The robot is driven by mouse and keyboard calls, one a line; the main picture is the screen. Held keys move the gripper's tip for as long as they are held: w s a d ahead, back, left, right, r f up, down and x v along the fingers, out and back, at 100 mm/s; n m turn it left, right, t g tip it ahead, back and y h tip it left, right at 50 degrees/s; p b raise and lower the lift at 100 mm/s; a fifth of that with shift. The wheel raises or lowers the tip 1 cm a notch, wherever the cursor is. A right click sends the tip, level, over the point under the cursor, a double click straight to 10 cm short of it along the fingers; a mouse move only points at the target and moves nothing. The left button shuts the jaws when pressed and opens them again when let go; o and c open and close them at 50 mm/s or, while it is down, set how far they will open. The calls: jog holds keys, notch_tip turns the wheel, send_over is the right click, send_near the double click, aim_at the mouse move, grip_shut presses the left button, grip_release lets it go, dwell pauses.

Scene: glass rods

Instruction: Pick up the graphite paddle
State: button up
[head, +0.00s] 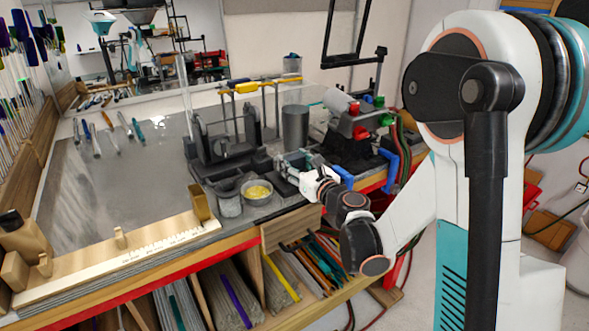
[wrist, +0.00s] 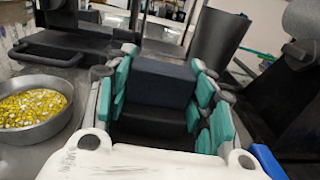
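My gripper (head: 292,164) is low over the bench, beside the dark tools and a grey cup. In the wrist view its teal-padded fingers (wrist: 164,75) are spread apart. A dark block (wrist: 163,82) shows between them, with a blacker face below it. It may be the graphite paddle, but I cannot make out a handle. Its edges look close to the pads; I see no clear grip. The palm side hides its near part.
A metal bowl of yellow bits (head: 257,192) stands left of my gripper, also in the wrist view (wrist: 33,106). A dark grey cylinder (head: 295,127) stands behind. A torch with red and green knobs (head: 357,125) is at right. The bench's left part (head: 95,190) is mostly clear.

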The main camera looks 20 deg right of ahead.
aim_at(294, 157)
jog(key=shift+c, duration=1)
jog(key=shift+r, duration=0.1)
notch_tip(294, 157, up, 19)
jog(key=p, duration=0.7)
jog(key=f+m+h, duration=0.1)
jog(key=f, duration=0.4)
jog(key=w+f+m+h+b, duration=0.1)
jog(key=f+h, duration=0.1)
jog(key=f, duration=0.2)
jog(key=w+f+m+h, duration=0.1)
jog(key=f, duration=0.4)
jog(key=shift+f+t+h, duration=0.3)
jog(key=shift+s+d+f+b, duration=0.1)
jog(key=shift+f+b, duration=0.2)
jog(key=shift+f, duration=0.3)
jog(key=shift+r, duration=0.15)
